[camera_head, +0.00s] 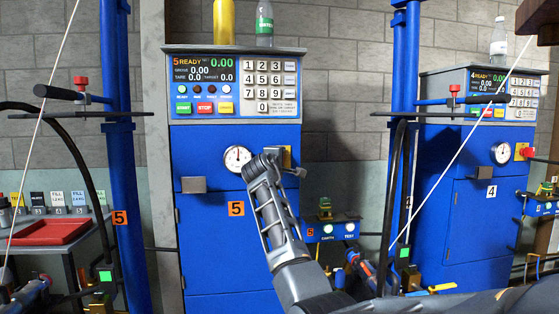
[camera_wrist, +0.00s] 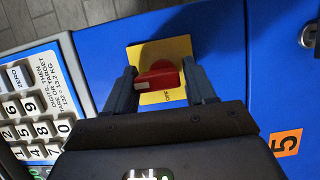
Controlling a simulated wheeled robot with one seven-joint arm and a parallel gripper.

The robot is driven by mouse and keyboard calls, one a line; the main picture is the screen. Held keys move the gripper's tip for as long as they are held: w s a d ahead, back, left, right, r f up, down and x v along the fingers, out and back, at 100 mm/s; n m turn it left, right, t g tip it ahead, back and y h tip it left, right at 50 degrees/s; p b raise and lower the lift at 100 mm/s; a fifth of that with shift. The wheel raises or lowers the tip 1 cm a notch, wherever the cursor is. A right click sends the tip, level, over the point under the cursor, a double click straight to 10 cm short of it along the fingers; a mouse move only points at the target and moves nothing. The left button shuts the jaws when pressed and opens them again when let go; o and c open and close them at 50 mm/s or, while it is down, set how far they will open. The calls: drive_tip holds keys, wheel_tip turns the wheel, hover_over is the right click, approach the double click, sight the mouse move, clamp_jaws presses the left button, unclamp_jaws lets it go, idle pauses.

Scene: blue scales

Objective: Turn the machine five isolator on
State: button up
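The machine five isolator is a red rotary handle (camera_wrist: 160,77) on a yellow plate (camera_wrist: 178,47) on the blue cabinet front. The word OFF shows on the plate beside the handle. My gripper (camera_wrist: 160,70) is open, with one dark finger on each side of the handle in the wrist view. I cannot tell whether either finger touches it. In the head view my gripper (camera_head: 277,158) is at the upper right of the machine five cabinet (camera_head: 210,240) and hides the handle. Only part of the plate (camera_head: 286,153) shows there.
A round gauge (camera_head: 237,158) and a grey latch (camera_head: 193,185) are left of my gripper. The display and keypad panel (camera_head: 235,85) is above it. A blue post (camera_head: 400,100) and machine four (camera_head: 480,190) stand to the right. A red tray (camera_head: 53,231) is far left.

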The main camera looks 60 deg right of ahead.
drive_tip(key=shift+o, duration=1.2)
drive_tip(key=shift+a, duration=0.1)
drive_tip(key=v, duration=0.7)
drive_tip(key=shift+a, duration=0.3)
drive_tip(key=shift+s, duration=0.1)
